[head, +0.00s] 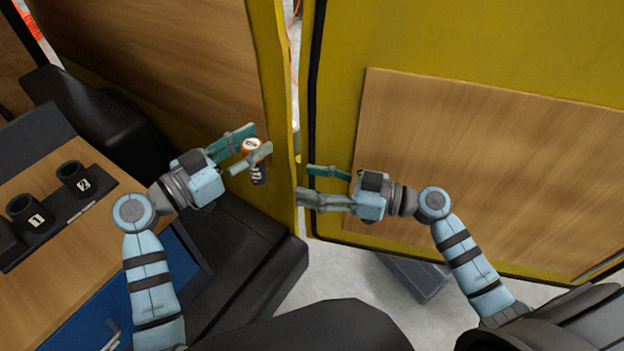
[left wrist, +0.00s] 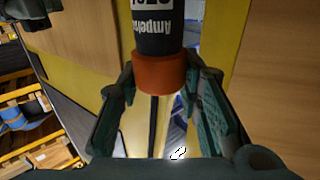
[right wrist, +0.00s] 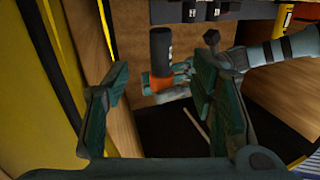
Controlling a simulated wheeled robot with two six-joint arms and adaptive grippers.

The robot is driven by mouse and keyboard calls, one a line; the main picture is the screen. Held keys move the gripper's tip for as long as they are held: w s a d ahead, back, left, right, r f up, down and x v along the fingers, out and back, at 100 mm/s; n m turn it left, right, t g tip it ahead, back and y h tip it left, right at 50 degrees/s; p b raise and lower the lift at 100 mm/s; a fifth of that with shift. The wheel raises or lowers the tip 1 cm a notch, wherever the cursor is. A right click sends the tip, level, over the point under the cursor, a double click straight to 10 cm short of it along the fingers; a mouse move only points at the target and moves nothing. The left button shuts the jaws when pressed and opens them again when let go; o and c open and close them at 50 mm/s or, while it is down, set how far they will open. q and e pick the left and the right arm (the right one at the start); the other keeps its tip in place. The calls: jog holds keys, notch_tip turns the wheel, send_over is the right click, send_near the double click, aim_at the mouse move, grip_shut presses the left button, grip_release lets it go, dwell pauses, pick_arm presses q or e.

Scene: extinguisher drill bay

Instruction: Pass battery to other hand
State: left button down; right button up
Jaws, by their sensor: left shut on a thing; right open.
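The battery is a dark cylinder with an orange end and white lettering (head: 258,170). In the head view it stands roughly upright, orange end up, between the fingers of my left gripper (head: 245,150), which is shut on it. In the right wrist view the battery (right wrist: 161,55) shows beyond the open fingers, with a gap between.
At the left, a wooden table (head: 100,240) carries a black holder with two cups numbered 1 (head: 35,215) and 2 (head: 75,180). Yellow-framed wooden panels (head: 480,170) stand behind both grippers. A dark seat-like block (head: 240,250) lies below my left gripper.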

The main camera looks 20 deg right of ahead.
aim_at(262, 173)
jog(key=shift+n+y, duration=0.3)
jog(key=x, duration=0.4)
jog(key=r+x, duration=0.1)
jog(key=x, duration=0.7)
jog(key=shift+s+a+r, duration=0.15)
jog(key=shift+s+a, duration=0.1)
jog(key=shift+c, duration=0.7)
grip_shut()
pick_arm(q)
jog(key=c, duration=1.1)
grip_release()
jog(key=shift+o, duration=0.2)
jog(key=shift+a, duration=0.1)
